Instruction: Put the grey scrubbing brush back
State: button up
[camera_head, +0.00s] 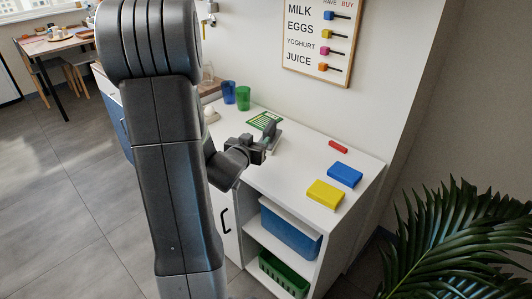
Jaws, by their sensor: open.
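My gripper (266,146) is above the middle of the white counter (302,160), seen from behind and small in the picture. Its jaws are open. No grey scrubbing brush can be made out for certain; the grey shapes around the jaws blend together, and my arm hides part of the counter to the left. I cannot tell whether anything lies between the fingers.
A green patterned card (264,119) lies beyond my gripper. Green (243,98) and blue (229,92) cups stand at the back left. Blue (345,174), yellow (325,193) and red (338,146) blocks lie right. A plant (465,235) stands at lower right.

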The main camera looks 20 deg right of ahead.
aim_at(268, 127)
jog(key=p+x, duration=0.1)
jog(key=x, duration=1.2)
jog(key=shift+w+d, duration=0.2)
jog(key=shift+d, duration=0.1)
grip_shut()
